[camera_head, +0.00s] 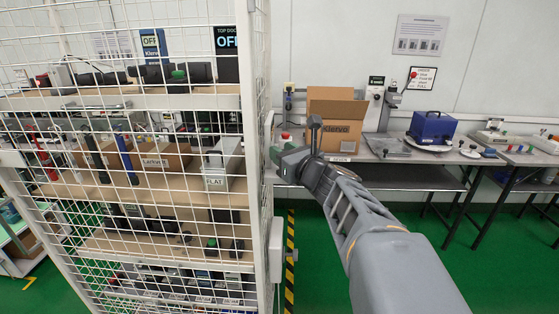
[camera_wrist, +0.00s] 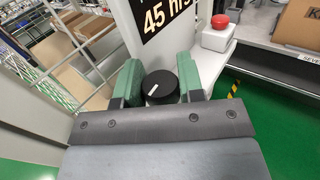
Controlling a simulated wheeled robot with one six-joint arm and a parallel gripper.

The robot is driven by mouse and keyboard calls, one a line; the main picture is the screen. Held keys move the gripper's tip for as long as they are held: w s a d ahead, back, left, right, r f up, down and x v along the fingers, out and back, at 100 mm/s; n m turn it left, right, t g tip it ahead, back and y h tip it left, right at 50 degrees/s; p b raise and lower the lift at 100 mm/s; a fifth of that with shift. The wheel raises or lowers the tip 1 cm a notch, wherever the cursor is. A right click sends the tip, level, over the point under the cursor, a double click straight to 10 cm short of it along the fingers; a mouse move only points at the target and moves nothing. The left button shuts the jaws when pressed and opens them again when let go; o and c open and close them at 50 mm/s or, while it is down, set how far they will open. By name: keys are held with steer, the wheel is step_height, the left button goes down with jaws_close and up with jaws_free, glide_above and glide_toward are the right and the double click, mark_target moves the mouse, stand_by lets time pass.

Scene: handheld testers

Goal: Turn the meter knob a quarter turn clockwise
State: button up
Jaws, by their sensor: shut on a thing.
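The meter knob (camera_wrist: 160,87) is a black round knob with a short white line on its top face, seen in the wrist view. The line lies slanted, on the left part of the face. My gripper (camera_wrist: 159,78) has a green finger on each side of the knob and is shut on it. The lower part of the knob is hidden behind the dark gripper body. In the head view my gripper (camera_head: 280,150) is at the right side of the caged rack, and the knob cannot be made out there.
A black sign (camera_wrist: 168,22) reading "45 hrs" is just beyond the knob. A red button on a white box (camera_wrist: 217,27) stands to the right. The wire-mesh rack (camera_head: 255,190) is close on the left. A bench (camera_head: 400,176) with an open cardboard box (camera_head: 337,122) stands behind.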

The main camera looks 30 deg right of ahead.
steer(key=shift+m+h+b, duration=0.35)
steer(key=shift+m+h, duration=0.15)
steer(key=shift+h, duration=0.3)
steer(key=o, duration=0.9)
steer(key=shift+s, duration=0.1)
